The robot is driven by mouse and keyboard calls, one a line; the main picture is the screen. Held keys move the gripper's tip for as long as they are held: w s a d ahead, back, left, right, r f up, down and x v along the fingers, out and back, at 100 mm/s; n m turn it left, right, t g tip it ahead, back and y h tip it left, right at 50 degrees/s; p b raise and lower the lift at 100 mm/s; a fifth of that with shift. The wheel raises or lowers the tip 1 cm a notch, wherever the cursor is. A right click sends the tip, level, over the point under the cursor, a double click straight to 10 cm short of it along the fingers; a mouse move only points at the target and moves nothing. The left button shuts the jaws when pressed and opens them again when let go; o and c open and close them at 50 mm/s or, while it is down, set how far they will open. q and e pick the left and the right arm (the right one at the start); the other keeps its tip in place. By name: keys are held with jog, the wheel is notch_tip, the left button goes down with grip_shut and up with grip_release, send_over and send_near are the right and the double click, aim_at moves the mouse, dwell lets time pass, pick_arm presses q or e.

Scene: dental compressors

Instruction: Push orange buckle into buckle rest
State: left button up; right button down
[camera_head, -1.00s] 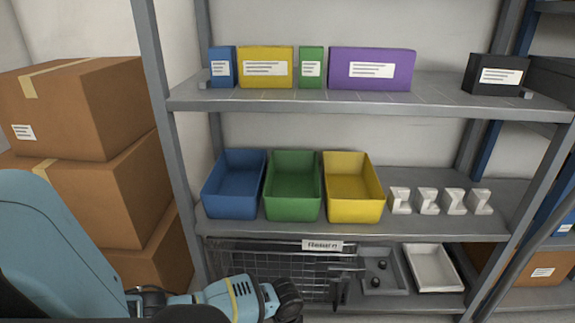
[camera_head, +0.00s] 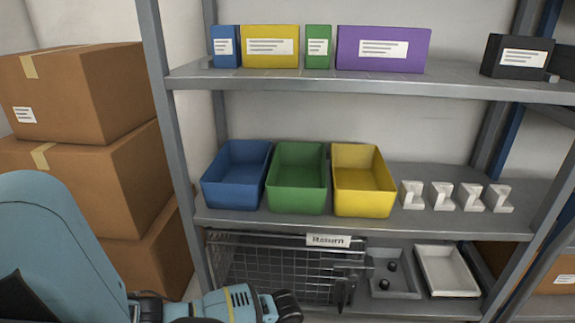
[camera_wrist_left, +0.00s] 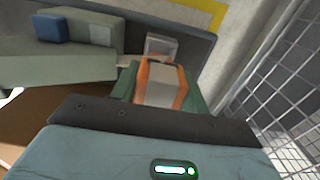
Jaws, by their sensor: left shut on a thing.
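The orange buckle (camera_wrist_left: 162,84), with a pale face between orange edges, is in the middle of the left wrist view. My left gripper (camera_wrist_left: 161,104) is shut on it; its dark base hides the near part of the buckle. A small grey open bracket (camera_wrist_left: 161,46), which looks like the buckle rest, stands just beyond the buckle on a dark grey surface. Whether they touch, I cannot tell. Dark green parts flank the buckle. In the head view, my left arm comes in at lower left and its gripper end is low in the picture, fingertips not visible. My right gripper is not in view.
A wire basket (camera_head: 285,270) labelled Return is on the low shelf; a wire mesh is also at right in the left wrist view (camera_wrist_left: 275,100). Blue, green and yellow bins (camera_head: 362,200) stand above. Cardboard boxes (camera_head: 85,90) are stacked at left.

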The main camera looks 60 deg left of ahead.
pick_arm(q)
notch_tip(320, 180, down, 2)
jog(key=shift+f+b, duration=0.1)
jog(key=shift+b, duration=0.65)
jog(key=shift+f+b, duration=0.4)
jog(key=shift+f, duration=0.8)
jog(key=o, duration=1)
jog(key=shift+o, duration=0.6)
